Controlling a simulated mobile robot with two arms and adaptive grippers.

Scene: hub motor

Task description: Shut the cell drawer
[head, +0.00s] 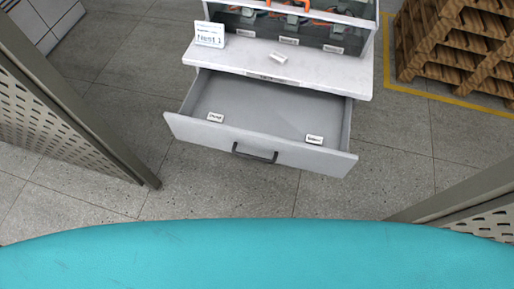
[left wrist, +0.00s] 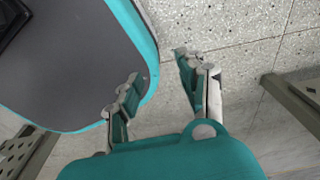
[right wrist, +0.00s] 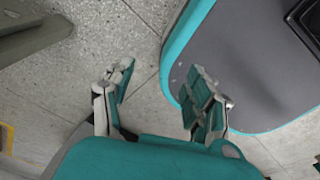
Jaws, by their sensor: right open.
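The cell drawer (head: 262,109) is pulled out of a white cabinet in the head view. It has a dark bar handle (head: 255,154) on its front. Two small white labels lie inside it, one at the left (head: 215,117) and one at the right (head: 314,139); otherwise it looks empty. My left gripper (left wrist: 158,80) is open and empty above the floor beside my base. My right gripper (right wrist: 159,88) is open and empty on the other side of my base. Neither gripper shows in the head view, and both are away from the drawer.
The cabinet's white worktop (head: 330,77) carries a sign card (head: 209,35) and a small white block (head: 278,58). Perforated panels stand at left (head: 60,115) and right (head: 480,215). Wooden pallets (head: 455,45) are stacked at the back right. The floor before the drawer is clear.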

